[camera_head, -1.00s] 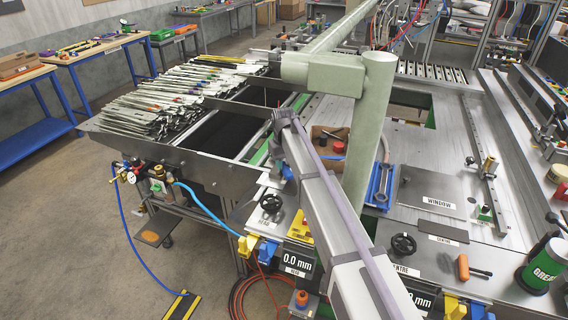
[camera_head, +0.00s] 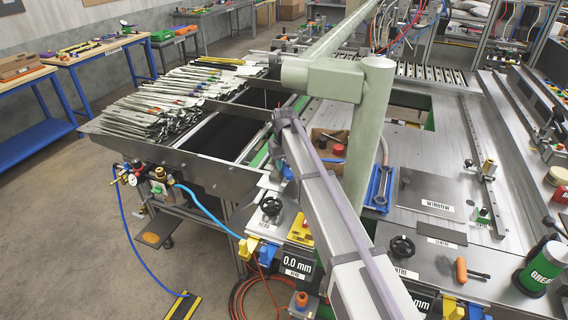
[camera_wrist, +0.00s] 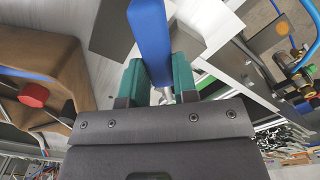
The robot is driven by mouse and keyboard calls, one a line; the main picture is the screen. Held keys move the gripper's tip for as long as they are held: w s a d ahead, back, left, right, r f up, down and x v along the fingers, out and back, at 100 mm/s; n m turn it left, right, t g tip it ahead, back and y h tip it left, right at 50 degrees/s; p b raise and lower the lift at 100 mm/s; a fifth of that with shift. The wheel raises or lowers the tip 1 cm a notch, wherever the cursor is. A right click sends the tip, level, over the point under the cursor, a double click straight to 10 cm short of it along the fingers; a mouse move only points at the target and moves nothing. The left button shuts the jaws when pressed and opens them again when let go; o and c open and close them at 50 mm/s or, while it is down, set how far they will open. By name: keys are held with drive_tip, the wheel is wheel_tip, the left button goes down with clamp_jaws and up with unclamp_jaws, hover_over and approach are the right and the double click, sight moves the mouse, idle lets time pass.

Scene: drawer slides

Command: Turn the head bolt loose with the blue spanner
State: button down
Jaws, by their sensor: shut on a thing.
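My gripper (camera_wrist: 158,72) is shut on the blue spanner (camera_wrist: 150,30) in the wrist view. Its green fingers press on both sides of the blue handle. A bit of bright metal shows between the fingers, near the palm. In the head view my arm covers most of the gripper; a small blue patch shows beside the arm's end, above the head station (camera_head: 258,222). I cannot make out the head bolt in either view, nor whether the spanner touches it.
A black handwheel (camera_head: 270,206) stands on the head station, and a second one (camera_head: 402,246) at the centre station. A blue tray (camera_head: 380,187) lies right of my column. Several slides fill the rack at left.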

drive_tip(key=shift+r+p, duration=0.3)
idle(0.5)
wheel_tip(320, 180, up, 3)
drive_tip(key=p, duration=0.2)
drive_tip(key=shift+f+p, duration=0.15)
drive_tip(key=shift+p, duration=0.2)
drive_tip(key=c, duration=1.4)
unclamp_jaws()
drive_tip(key=shift+f, duration=0.1)
clamp_jaws()
